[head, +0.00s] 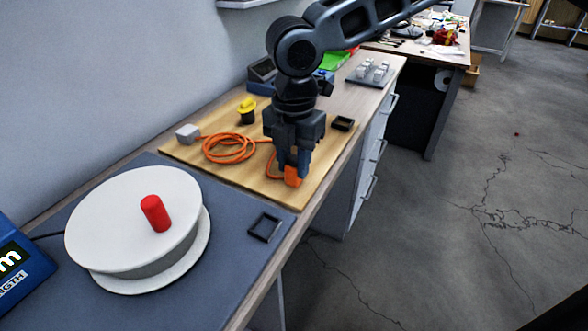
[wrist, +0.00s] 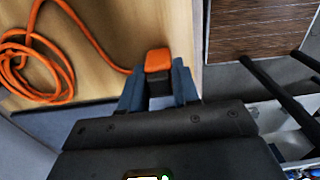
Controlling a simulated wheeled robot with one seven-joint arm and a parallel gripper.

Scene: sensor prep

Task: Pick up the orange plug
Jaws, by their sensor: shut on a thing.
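The orange plug (head: 292,176) is at the right front edge of the wooden board, at the end of an orange cable (head: 229,148) that lies coiled on the board. My gripper (head: 293,168) points down over it with its fingers around the plug. In the wrist view the plug (wrist: 158,61) sits between the two fingertips of my gripper (wrist: 158,78), which are shut on it. The cable leaves the plug to the left. I cannot tell whether the plug touches the board.
The wooden board (head: 190,158) also bears a grey box (head: 188,133), a yellow and black knob (head: 247,110) and a small black tray (head: 342,124). A white turntable (head: 110,225) with a red cylinder (head: 155,213) and a black square frame (head: 265,227) are at the front left.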

